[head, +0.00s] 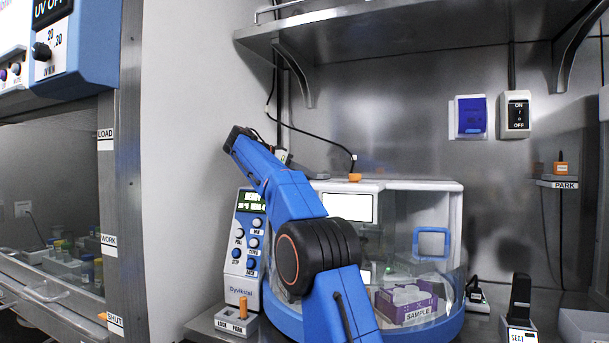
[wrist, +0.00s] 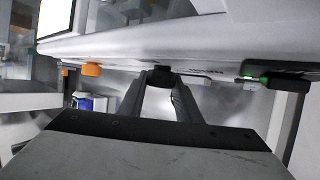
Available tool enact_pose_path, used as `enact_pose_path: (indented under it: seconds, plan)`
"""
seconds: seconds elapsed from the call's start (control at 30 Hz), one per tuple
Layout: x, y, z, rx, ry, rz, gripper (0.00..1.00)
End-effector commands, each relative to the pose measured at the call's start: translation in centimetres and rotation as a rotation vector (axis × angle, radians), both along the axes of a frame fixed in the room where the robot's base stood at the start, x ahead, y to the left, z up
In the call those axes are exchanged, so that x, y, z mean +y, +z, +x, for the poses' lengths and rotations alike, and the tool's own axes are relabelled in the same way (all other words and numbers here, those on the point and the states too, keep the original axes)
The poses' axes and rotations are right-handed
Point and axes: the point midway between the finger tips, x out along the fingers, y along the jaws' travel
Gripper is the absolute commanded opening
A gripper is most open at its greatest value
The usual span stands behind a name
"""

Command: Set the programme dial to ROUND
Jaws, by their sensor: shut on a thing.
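In the wrist view my gripper (wrist: 162,84) has its two dark fingers closing in on a small black knob (wrist: 162,73) on the pale machine body, and is shut on it. Faint lettering beside the knob is too small to read, so I cannot tell which setting it points to or confirm that it is the programme dial. In the head view my blue arm reaches up and left in front of the white and blue Dyvikstal machine (head: 450,205); the fingers and the held knob are hidden there.
An orange knob (wrist: 92,69) and a dark part with a green light (wrist: 262,78) flank the held knob. The control panel (head: 244,262) stands left of my arm. A purple SAMPLE rack (head: 405,308) is behind the clear front. A steel shelf (head: 420,30) hangs above.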

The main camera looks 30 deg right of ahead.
Motion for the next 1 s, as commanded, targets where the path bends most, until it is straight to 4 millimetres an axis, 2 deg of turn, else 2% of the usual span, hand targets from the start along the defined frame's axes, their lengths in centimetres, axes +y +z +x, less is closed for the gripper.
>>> enact_pose_path:
  seconds: [0.6,0.63,0.7,1.0]
  plan:
    - [-0.02,-0.17,0.04,0.004,-0.033,0.002,0.08]
    - [-0.02,-0.17,0.03,0.004,-0.033,0.002,0.33]
    - [-0.02,-0.15,0.03,0.003,-0.033,0.002,0.49]
    - [0.03,-0.05,0.03,0.002,-0.033,0.001,0.49]
